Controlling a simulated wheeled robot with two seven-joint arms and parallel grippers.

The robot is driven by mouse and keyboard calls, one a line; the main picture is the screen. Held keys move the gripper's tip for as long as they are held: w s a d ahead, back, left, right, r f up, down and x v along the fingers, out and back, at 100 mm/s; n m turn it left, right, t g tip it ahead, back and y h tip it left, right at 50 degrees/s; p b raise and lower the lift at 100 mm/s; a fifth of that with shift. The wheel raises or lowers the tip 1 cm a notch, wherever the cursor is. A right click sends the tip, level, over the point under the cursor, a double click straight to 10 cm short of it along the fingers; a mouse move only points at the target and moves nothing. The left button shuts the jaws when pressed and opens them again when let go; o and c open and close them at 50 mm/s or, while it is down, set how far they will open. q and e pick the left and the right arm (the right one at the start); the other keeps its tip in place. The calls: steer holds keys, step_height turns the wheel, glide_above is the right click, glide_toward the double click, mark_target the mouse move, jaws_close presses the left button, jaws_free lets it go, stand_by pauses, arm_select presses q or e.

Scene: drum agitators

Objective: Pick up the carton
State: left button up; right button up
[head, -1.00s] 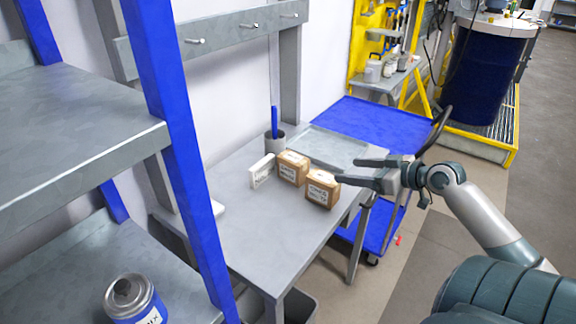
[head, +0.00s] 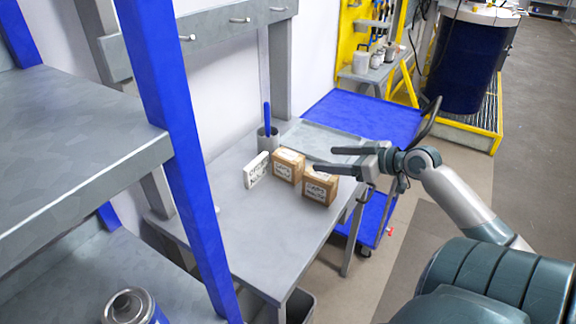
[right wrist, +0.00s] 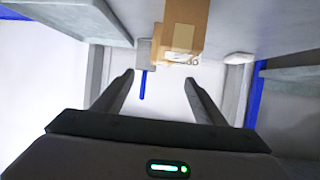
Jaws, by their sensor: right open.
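Two brown cartons with white labels stand on the grey table in the head view: a nearer one (head: 320,187) and one behind it to the left (head: 287,166). My right gripper (head: 325,159) is open and empty. Its fingers point left, level with the nearer carton's upper edge and just behind it in the picture; I cannot tell if they touch. In the right wrist view a brown carton (right wrist: 182,28) shows at the top, beyond the open fingertips (right wrist: 159,79) and not between them. My left gripper is out of view.
A white box (head: 256,170) stands left of the cartons. Behind are a cup (head: 268,142) with a blue item and a shallow grey tray (head: 320,139). A blue post (head: 180,150) and grey shelf (head: 70,150) stand left. The table (head: 255,235) is clear in front.

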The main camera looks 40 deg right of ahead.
steer(key=p, duration=0.3)
glide_toward(289, 158)
steer(key=w, duration=0.1)
steer(key=w+f, duration=0.1)
steer(key=w, duration=0.1)
steer(key=w+f, duration=0.1)
steer(key=w, duration=0.1)
steer(key=shift+d+f, duration=0.1)
steer(key=shift+d, duration=0.2)
steer(key=shift+w+a+f, duration=0.1)
steer(key=shift+w+f, duration=0.2)
steer(key=shift+w, duration=0.15)
steer(key=shift+p, duration=0.35)
steer(key=shift+w+a+f+p, duration=0.15)
steer(key=shift+w+a+p, duration=0.1)
steer(key=shift+w+p, duration=0.35)
steer(key=p+x, duration=0.1)
steer(key=x, duration=0.2)
steer(key=shift+s+f, duration=0.1)
steer(key=shift+w+f+p, duration=0.3)
steer(key=shift+w+f, duration=0.05)
steer(key=shift+w, duration=0.05)
